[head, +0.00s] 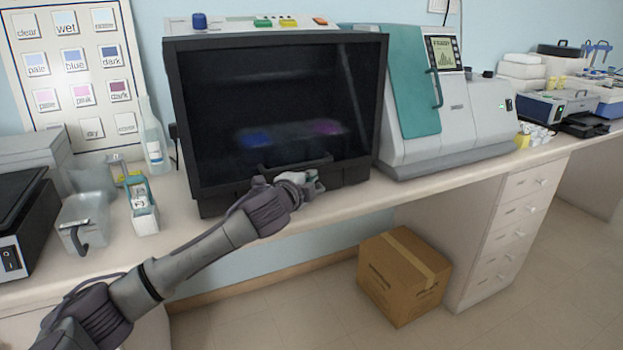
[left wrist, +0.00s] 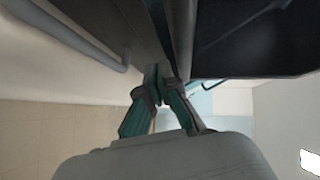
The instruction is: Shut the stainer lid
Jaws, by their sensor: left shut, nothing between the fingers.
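The stainer lid (head: 280,95) is a large dark, see-through panel in a black frame. It stands nearly upright across the front of the stainer in the head view, with blurred blue and pink patches showing through it. I cannot tell whether its lower edge is fully seated. A dark handle (head: 292,167) runs along its lower part. My left gripper (head: 314,182) is at the lower front of the lid, just below the handle, and shut with nothing in it. In the left wrist view its fingertips (left wrist: 162,72) meet close to dark edges; contact is unclear. My right gripper is out of view.
A machine with a teal door (head: 407,85) stands right of the stainer. A slide rack box (head: 143,208), a clear container (head: 83,222) and a wash bottle (head: 154,142) stand to the left. A cardboard box (head: 404,275) is on the floor below the bench.

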